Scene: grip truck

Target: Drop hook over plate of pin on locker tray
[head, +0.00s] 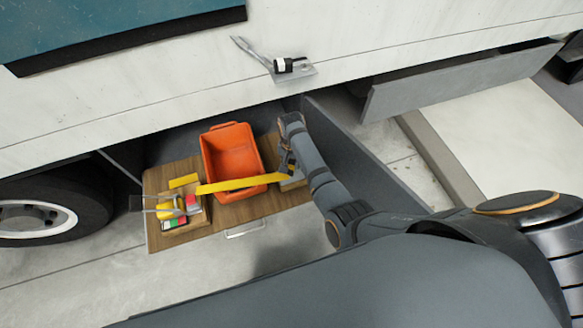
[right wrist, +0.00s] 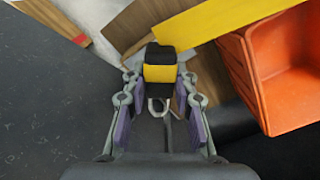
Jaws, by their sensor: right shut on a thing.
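The wooden locker tray (head: 225,211) is pulled out from the truck's side. My right gripper (head: 288,168) is over its right end, beside an orange bin. A small grey plate (head: 293,184) shows under the gripper; I cannot make out a pin. My left gripper is out of view.
The orange bin (head: 231,151) stands on the tray, left of the gripper. A wooden block with coloured pieces (head: 183,219) is at the tray's left end. A grey side wall (head: 355,150) is on the right. A bracket with a black knob (head: 300,72) is on the pale surface above.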

